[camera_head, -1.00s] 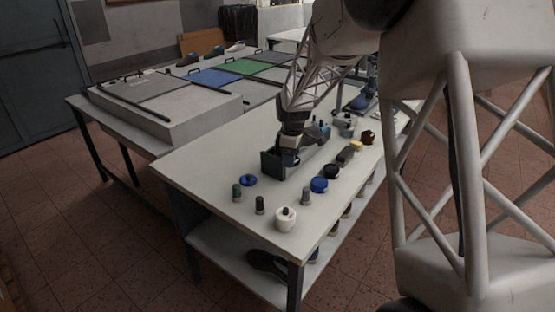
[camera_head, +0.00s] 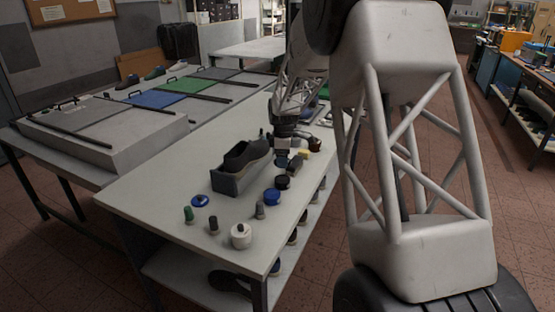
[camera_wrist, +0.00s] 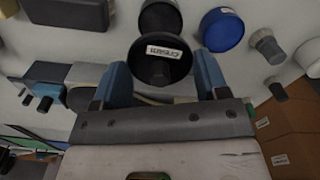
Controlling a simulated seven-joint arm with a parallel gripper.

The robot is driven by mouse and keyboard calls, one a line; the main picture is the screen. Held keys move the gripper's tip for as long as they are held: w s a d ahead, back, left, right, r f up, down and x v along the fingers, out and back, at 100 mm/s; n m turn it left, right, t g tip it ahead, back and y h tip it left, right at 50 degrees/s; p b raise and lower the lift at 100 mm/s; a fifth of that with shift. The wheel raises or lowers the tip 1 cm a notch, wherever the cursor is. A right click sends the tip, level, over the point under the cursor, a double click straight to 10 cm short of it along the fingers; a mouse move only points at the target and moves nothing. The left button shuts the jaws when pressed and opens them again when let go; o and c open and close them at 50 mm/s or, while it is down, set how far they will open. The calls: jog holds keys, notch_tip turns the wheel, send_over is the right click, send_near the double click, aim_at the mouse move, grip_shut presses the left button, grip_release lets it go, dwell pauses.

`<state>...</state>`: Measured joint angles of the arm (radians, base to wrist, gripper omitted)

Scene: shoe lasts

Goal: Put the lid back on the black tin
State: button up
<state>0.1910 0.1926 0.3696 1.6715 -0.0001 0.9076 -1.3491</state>
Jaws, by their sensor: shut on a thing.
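The black tin (camera_head: 282,182) stands on the near table, between the blue tin and a dark block. It also shows in the wrist view (camera_wrist: 160,18), at the top middle just beyond my fingers. My gripper (camera_head: 283,160) is above and slightly behind it in the head view. In the wrist view my gripper (camera_wrist: 163,80) has its two blue fingers shut on a round black lid (camera_wrist: 160,68), held tilted toward the camera. A white label shows at the lid's upper edge. The lid and tin overlap in this view, and I cannot tell whether they touch.
A blue tin (camera_head: 272,197) stands close beside the black tin. A grey box (camera_head: 228,184) with a dark shoe is to the left. A blue lid (camera_head: 200,201), small bottles (camera_head: 213,225) and a white jar (camera_head: 240,236) are nearer the front. A yellow block (camera_head: 303,154) lies behind right.

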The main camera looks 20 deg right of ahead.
aim_at(282, 179)
jog(key=shift+f, duration=0.25)
jog(key=shift+f, duration=2.95)
jog(key=shift+f, duration=0.2)
dwell(0.8)
jog(key=o, duration=1)
jog(key=shift+o, duration=0.2)
jog(key=shift+r, duration=0.15)
jog(key=shift+r, duration=3.35)
grip_shut()
